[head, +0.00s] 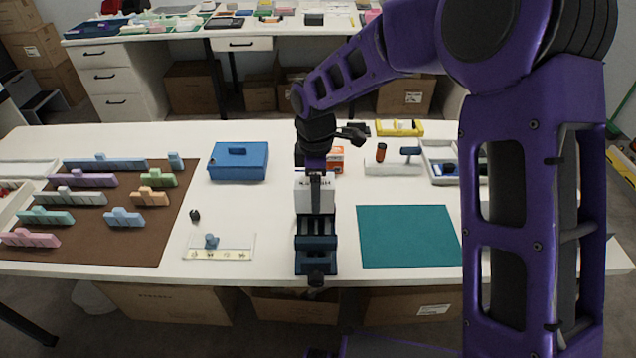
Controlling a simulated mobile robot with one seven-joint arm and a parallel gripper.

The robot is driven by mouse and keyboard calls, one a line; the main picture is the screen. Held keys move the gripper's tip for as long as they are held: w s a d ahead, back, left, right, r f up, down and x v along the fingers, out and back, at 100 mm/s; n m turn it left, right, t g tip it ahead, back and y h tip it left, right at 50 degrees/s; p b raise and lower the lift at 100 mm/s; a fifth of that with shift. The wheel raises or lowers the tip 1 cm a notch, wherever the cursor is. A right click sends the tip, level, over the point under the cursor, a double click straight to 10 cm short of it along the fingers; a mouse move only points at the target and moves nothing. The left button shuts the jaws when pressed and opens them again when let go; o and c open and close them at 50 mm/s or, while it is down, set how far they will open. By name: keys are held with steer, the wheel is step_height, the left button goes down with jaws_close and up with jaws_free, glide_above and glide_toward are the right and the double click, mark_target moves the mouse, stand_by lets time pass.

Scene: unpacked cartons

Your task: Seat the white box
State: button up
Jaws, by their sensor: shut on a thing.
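My gripper (315,192) points down in the middle of the table and is shut on the white box (303,200). The white box stands upright with dark print near its top edge. Directly in front of it, and close to it in the picture, is a dark blue fixture (316,252), like a small vise, with its screw end toward the table's front edge. I cannot tell whether the box's lower end is inside the fixture or just behind it. My gripper and wrist hide part of the box.
A teal mat (408,236) lies to the right and a blue box (239,162) to the left. An orange box (336,158) stands behind the white box. A tray with a blue knob (219,246) is at front left. A brown mat (120,245) holds several coloured blocks.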

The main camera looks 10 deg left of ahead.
steer(key=shift+s+f, duration=0.15)
steer(key=shift+f, duration=1.05)
step_height(320, 180, down, 2)
steer(key=shift+b, duration=1.1)
steer(key=shift+d, duration=0.15)
steer(key=shift+f, duration=0.15)
steer(key=shift+f+b, duration=0.75)
steer(key=shift+f, duration=0.55)
steer(key=o, duration=1.4)
steer(key=shift+r, duration=0.1)
